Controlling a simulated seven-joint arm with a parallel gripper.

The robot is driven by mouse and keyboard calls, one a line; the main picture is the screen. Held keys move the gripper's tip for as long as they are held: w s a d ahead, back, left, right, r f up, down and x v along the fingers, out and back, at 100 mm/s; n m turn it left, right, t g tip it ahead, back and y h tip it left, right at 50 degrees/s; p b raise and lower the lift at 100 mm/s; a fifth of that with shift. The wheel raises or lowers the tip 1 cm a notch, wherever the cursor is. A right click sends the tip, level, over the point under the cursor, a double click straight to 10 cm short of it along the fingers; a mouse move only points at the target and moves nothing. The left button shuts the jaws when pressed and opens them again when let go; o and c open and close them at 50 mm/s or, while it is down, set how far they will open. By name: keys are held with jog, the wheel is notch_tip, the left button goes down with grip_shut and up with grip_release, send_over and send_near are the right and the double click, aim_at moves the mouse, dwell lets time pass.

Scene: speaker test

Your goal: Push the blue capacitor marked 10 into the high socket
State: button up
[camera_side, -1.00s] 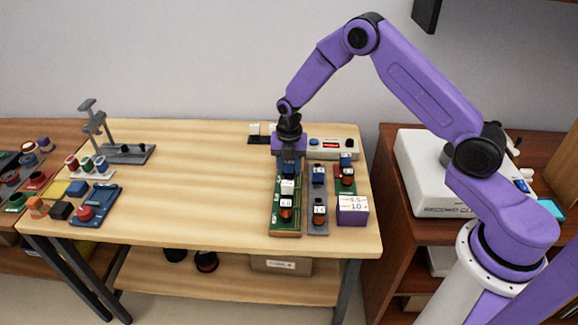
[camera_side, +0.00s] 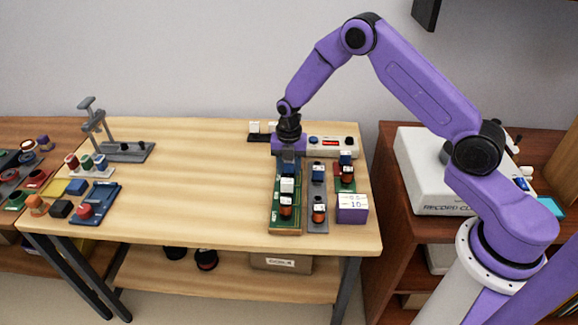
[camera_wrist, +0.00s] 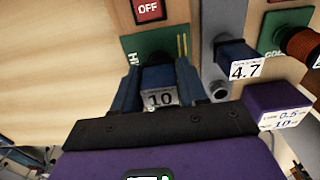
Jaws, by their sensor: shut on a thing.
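My gripper (camera_side: 288,162) is over the far end of the left green board (camera_side: 285,229) in the side view. In the wrist view its fingers (camera_wrist: 158,90) are shut on the blue capacitor marked 10 (camera_wrist: 160,80), one on each side, with the white number label facing the camera. The capacitor is at the green board (camera_wrist: 155,43), beside white lettering starting with H. The high socket is hidden beneath the capacitor and fingers, so I cannot tell how deep the capacitor sits.
A grey strip with a blue 4.7 capacitor (camera_wrist: 236,62) lies close on the right. Beyond are another green board with a copper coil (camera_wrist: 303,46) and a purple box (camera_wrist: 275,103). The table's middle is clear.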

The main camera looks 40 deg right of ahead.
jog(key=shift+f, duration=0.1)
jog(key=o, duration=1.1)
jog(key=shift+c, duration=0.2)
jog(key=shift+r, duration=3.8)
